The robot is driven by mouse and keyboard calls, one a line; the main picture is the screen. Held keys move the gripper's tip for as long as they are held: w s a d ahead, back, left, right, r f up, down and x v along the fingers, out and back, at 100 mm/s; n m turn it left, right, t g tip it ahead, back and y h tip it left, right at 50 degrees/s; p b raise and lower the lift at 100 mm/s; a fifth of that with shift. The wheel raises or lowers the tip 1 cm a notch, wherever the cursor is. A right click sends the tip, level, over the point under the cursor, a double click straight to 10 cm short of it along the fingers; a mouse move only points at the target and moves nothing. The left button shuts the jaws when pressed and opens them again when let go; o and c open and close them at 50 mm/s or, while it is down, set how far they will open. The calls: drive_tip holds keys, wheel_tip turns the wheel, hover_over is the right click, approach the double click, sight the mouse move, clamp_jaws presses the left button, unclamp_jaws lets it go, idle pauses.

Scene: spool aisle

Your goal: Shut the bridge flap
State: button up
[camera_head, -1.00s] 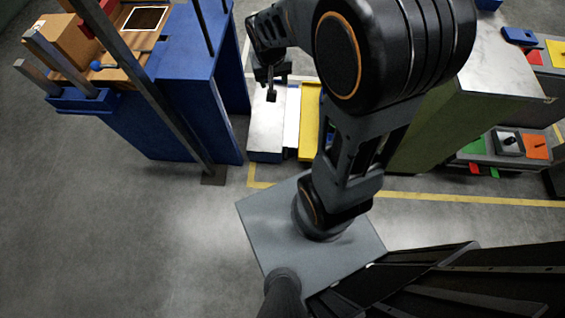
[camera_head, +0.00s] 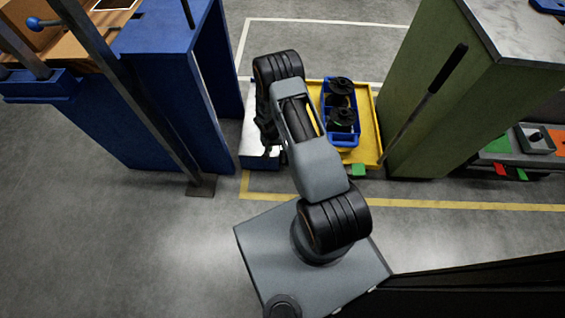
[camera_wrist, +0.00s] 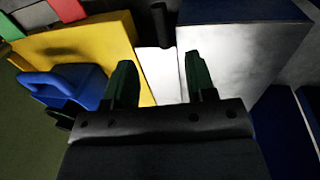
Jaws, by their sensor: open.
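A pale flat strip (camera_wrist: 155,62) lies between a yellow tray (camera_wrist: 85,45) and a silver-topped block (camera_wrist: 240,60) in the wrist view; it may be the bridge flap, but I cannot tell its hinge or state. A dark upright post (camera_wrist: 161,25) stands at its far end. My gripper (camera_wrist: 160,75) is open and empty, its two dark green fingers apart over the strip. In the head view the silver-topped block (camera_head: 256,152) and the yellow tray (camera_head: 365,155) lie beyond my base, and my arm hides most of the gap between them.
A blue bin (camera_head: 343,138) holding black spools sits on the yellow tray. A blue bench (camera_head: 165,60) and a metal post (camera_head: 140,110) stand at left. A green cabinet (camera_head: 430,110) and a slanted black-gripped rod (camera_head: 445,70) stand at right. Floor at lower left is clear.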

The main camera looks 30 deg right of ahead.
sight(283, 160)
drive_tip(key=f+b, duration=0.1)
drive_tip(key=f, duration=0.3)
drive_tip(key=d+f+b, duration=0.1)
drive_tip(key=f, duration=0.3)
drive_tip(key=s+d+f+b, duration=0.1)
drive_tip(key=f+b, duration=0.1)
drive_tip(key=f, duration=0.2)
drive_tip(key=shift+s, duration=0.1)
clamp_jaws()
